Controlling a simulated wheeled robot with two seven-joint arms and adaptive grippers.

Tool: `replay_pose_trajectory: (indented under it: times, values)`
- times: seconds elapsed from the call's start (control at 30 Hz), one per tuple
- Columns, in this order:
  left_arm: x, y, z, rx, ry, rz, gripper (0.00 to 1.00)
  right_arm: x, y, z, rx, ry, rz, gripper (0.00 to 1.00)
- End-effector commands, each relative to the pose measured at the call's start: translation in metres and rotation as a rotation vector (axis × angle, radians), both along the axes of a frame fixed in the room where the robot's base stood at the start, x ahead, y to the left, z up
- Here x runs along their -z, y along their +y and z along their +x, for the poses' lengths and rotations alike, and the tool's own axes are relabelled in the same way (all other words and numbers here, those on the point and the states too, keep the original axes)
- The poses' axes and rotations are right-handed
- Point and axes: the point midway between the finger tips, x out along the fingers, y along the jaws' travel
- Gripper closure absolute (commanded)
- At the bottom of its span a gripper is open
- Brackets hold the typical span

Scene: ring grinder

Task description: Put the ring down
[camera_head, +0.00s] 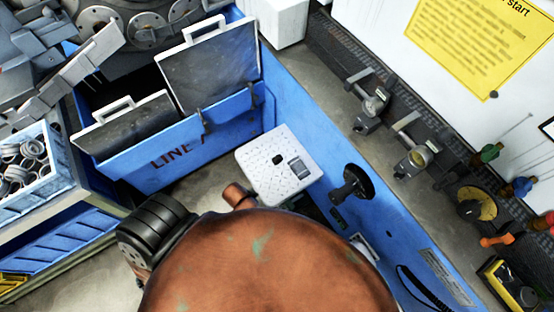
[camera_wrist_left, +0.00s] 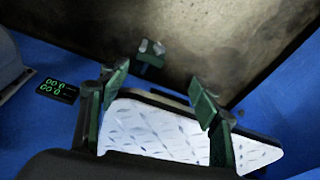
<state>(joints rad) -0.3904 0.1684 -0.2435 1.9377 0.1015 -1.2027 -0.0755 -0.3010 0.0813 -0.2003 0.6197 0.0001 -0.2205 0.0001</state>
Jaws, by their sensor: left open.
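In the left wrist view my left gripper (camera_wrist_left: 161,82) is open, its two dark green fingers well apart. I see no ring between the fingers. A white diamond-patterned plate (camera_wrist_left: 155,128) lies behind and between them; I cannot tell whether they touch it. Several grey rings (camera_head: 22,165) lie in the blue and white crate (camera_head: 50,190) at the left. My right gripper is not in view.
A blue bin (camera_head: 168,153) with raised grey lids stands at upper left. A small green-digit display (camera_wrist_left: 57,90) shows beside my gripper. My own brown arm part covers the bottom middle.

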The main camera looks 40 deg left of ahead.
Motion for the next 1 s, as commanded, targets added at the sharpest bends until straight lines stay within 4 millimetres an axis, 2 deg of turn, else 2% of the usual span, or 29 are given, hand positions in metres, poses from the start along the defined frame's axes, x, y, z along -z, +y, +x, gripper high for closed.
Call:
replay_pose_trajectory:
  times: [0.03,0.13,0.37,0.47,0.7,1.0]
  values:
    - [-0.017,-0.003,0.005,0.008,-0.012,-0.004,0.42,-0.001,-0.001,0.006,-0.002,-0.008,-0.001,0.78]
    - [-0.043,-0.008,0.010,0.023,-0.025,-0.010,0.42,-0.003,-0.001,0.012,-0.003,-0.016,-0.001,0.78]
    - [-0.102,-0.019,0.018,0.070,-0.057,-0.022,0.42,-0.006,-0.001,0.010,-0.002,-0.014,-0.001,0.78]
    - [-0.129,-0.043,0.031,0.161,-0.085,-0.047,0.42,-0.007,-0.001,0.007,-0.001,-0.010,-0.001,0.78]
    - [-0.134,-0.112,0.064,0.439,-0.120,-0.110,0.42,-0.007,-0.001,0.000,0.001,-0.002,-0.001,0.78]
    - [-0.126,-0.194,0.089,0.846,-0.139,-0.153,0.42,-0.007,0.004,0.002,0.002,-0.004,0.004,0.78]
